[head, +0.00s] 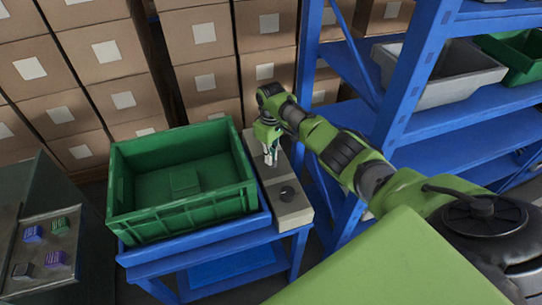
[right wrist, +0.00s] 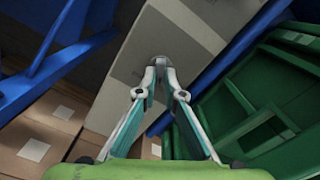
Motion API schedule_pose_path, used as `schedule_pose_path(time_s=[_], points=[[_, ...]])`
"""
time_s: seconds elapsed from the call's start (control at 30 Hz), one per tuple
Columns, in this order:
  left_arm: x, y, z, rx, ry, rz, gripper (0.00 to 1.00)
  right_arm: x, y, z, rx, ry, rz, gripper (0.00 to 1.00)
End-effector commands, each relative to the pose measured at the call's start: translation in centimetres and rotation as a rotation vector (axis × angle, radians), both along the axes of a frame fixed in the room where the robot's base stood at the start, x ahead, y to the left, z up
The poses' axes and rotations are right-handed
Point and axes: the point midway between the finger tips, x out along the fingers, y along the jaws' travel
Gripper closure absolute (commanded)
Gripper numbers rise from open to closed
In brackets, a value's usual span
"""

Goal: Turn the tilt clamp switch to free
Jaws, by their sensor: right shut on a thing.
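A grey control box (head: 295,213) stands beside the green crate on a blue stand. My right gripper (head: 271,160) reaches down to the far half of this box. In the right wrist view, its fingertips (right wrist: 158,68) come together on a small grey switch (right wrist: 158,60), which I take to be the tilt clamp switch. The fingers cover most of it, so its setting cannot be read. My left gripper is not in view.
The green crate (head: 183,213) stands close left of the control box. A blue shelf (head: 405,75) with a grey bin (head: 445,90) rises at right. Stacked cartons (head: 120,75) fill the back. A panel with small coloured blocks (head: 60,225) is at far left.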

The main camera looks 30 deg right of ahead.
Motion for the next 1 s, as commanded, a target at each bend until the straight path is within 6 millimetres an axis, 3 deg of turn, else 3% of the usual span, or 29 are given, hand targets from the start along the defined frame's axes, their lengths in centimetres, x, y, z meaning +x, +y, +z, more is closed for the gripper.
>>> schedule_pose_path(time_s=[0.43,0.47,0.5,0.83,1.0], points=[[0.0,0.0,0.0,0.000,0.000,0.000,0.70,0.0,0.0,0.0,0.000,-0.002,0.009,1.00],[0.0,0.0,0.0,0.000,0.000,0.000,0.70,0.1,0.0,0.0,0.000,-0.002,0.009,0.83],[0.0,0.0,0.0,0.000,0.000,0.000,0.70,0.1,0.0,0.0,0.000,-0.002,0.009,0.74],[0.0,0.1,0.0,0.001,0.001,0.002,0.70,0.0,0.0,0.1,0.000,-0.001,0.008,0.74],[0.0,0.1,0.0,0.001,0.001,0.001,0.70,0.1,0.0,1.4,0.000,-0.004,0.009,0.74]])
